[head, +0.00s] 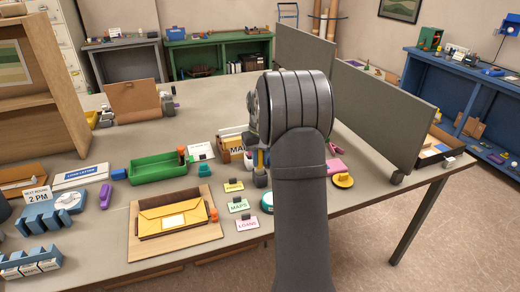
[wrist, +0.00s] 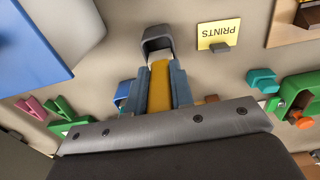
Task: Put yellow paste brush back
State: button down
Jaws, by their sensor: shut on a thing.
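The yellow paste brush (wrist: 160,88) is between the fingers of my gripper (wrist: 160,95) in the wrist view. Its yellow handle runs from the jaws toward a small grey pot (wrist: 157,42). In the head view a bit of the yellow brush (head: 260,158) shows below my gripper (head: 257,151), with the grey pot (head: 260,178) right beneath it on the table. The brush's lower end meets or overlaps the pot in both views. I cannot tell whether it is inside the pot or just above it. My arm hides what lies behind it.
A yellow PRINTS card (wrist: 219,34) stands close beside the pot. A green tray (head: 158,168), a teal clip (head: 205,169) and a wooden tray with a yellow envelope (head: 172,216) lie to the left. A grey partition (head: 375,115) stands to the right.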

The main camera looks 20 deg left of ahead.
jog(key=shift+f, duration=0.5)
jog(key=shift+f, duration=0.15)
jog(key=c, duration=1.3)
grip_release()
jog(key=shift+o, duration=0.2)
notch_tip(320, 180, up, 17)
jog(key=shift+w+r, duration=0.2)
